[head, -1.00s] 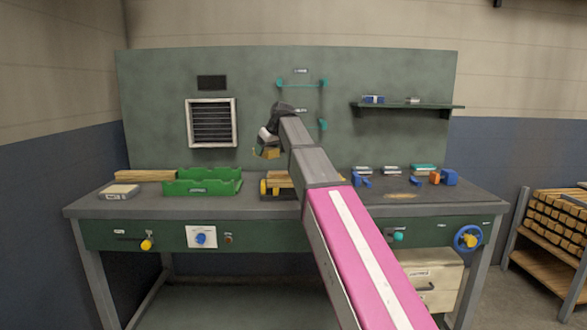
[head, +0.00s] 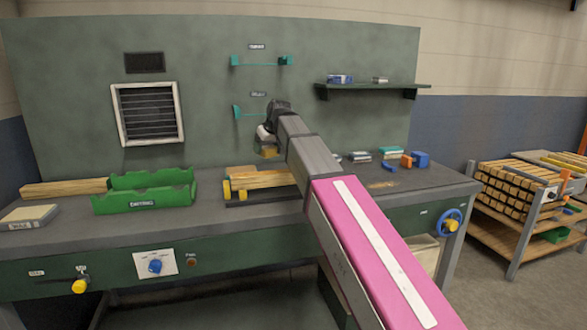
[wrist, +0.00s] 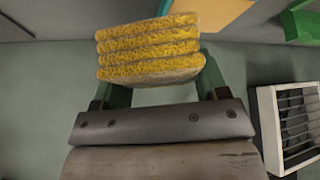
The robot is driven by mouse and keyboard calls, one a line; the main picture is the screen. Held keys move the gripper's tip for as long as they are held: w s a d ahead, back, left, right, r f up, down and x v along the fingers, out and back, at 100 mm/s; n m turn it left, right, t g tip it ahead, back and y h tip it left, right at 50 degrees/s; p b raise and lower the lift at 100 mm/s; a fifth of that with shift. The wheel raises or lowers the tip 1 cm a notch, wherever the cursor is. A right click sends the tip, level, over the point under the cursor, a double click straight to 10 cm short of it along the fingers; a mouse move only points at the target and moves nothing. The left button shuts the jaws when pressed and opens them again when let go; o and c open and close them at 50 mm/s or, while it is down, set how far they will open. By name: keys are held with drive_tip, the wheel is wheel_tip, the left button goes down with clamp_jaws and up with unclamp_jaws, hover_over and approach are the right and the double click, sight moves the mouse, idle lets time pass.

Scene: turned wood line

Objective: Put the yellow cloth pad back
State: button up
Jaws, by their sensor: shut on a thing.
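My gripper (wrist: 155,88) is shut on the yellow cloth pad (wrist: 150,50), a thick layered block with yellow and pale bands, seen close in the wrist view. In the head view the pad (head: 270,152) is small, hanging from my gripper (head: 267,143) above the back of the bench, in front of the green back panel. Two teal holders are on that panel: an upper one (head: 262,62) and a lower one (head: 240,112), partly hidden by my gripper. Each has a small label above it, too small to read surely.
The bench (head: 60,238) carries a green tray (head: 143,200), a timber length (head: 65,187), a pale block (head: 28,217) and wood in a fixture (head: 262,181). A shelf (head: 372,87) juts from the panel at right. A vent (head: 149,113) is left. Loaded racks (head: 515,200) stand right.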

drive_tip(key=w+d+f, duration=0.4)
drive_tip(key=w, duration=0.1)
drive_tip(key=w+d+f, duration=0.2)
drive_tip(key=shift+w+d, duration=0.25)
drive_tip(key=shift+d, duration=0.1)
drive_tip(key=shift+d+f, duration=0.1)
drive_tip(key=shift+f, duration=1.95)
drive_tip(key=shift+f, duration=0.15)
drive_tip(key=o, duration=0.9)
drive_tip(key=v, duration=1.2)
drive_tip(key=shift+r, duration=0.2)
